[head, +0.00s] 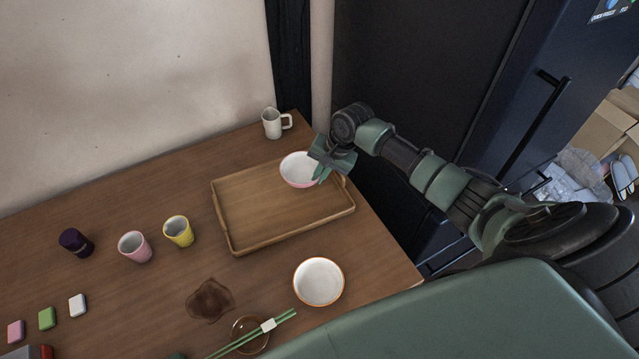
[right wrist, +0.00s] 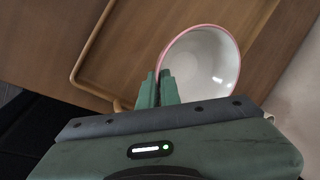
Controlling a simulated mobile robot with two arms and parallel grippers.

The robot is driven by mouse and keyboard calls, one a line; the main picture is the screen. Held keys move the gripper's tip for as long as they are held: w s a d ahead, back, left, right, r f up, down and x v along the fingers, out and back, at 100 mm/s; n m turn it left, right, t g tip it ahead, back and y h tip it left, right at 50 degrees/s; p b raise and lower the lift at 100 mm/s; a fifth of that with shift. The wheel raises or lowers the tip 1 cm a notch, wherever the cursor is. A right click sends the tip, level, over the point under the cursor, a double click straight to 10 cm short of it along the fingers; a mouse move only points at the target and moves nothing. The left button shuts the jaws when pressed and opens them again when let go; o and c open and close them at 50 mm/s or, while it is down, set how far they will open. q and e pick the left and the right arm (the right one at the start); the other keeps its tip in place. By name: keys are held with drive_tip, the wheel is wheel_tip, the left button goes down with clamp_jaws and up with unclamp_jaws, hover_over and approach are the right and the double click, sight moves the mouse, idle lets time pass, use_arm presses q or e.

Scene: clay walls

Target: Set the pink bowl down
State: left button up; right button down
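The pink bowl (head: 297,171), white inside with a pink rim, is at the back right part of the wooden tray (head: 233,239). It looks upright; I cannot tell whether its base touches the tray. My right gripper (head: 322,168) is at the bowl's right side. In the right wrist view, the two green fingers (right wrist: 158,88) are close together with the rim of the bowl (right wrist: 203,62) between them. The fingers hide a small part of the rim.
A white mug (head: 273,123) stands behind the tray. An orange-rimmed white bowl (head: 318,282) is in front. The tray's middle and left are bare.

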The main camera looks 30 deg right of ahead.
drive_tip(key=shift+f, duration=2.15)
drive_tip(key=c, duration=1.6)
unclamp_jaws()
drive_tip(key=shift+f, duration=0.15)
drive_tip(key=v, duration=1.2)
